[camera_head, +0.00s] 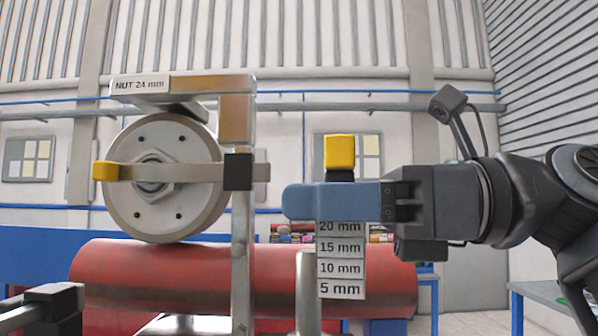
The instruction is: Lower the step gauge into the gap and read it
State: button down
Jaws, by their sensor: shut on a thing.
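The step gauge (341,268) is a stepped grey plate with labels reading 20, 15, 10 and 5 mm from top to bottom. It hangs upright below my gripper (335,202), with a yellow block on a black stem above the fingers. My gripper comes in from the right, its blue fingers shut on the gauge's upper part. The gauge's lower end overlaps the red tube (210,272) in the picture, well right of the round wheel (193,211). The wheel's lower edge meets the tube's top in view; I cannot tell whether a gap lies there.
A metal bracket (237,120) labelled NUT 24 mm stands around the wheel. A yellow-tipped bar (117,172) crosses the wheel's centre nut. A grey post (307,285) stands just left of the gauge. Blue tables (545,291) stand at the right.

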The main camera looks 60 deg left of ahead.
jog(key=s+r+h, duration=0.1)
jog(key=s+n+g, duration=0.1)
jog(key=shift+s+d+r+h, duration=0.3)
jog(key=shift+d+r+h, duration=0.05)
jog(key=shift+d+h, duration=0.05)
jog(key=shift+w, duration=0.2)
jog(key=shift+f, duration=3.8)
jog(key=shift+f, duration=1.05)
jog(key=shift+s+d, duration=0.1)
jog(key=shift+d, duration=0.05)
jog(key=shift+d+f, duration=0.1)
jog(key=shift+f, duration=0.8)
dwell(1.3)
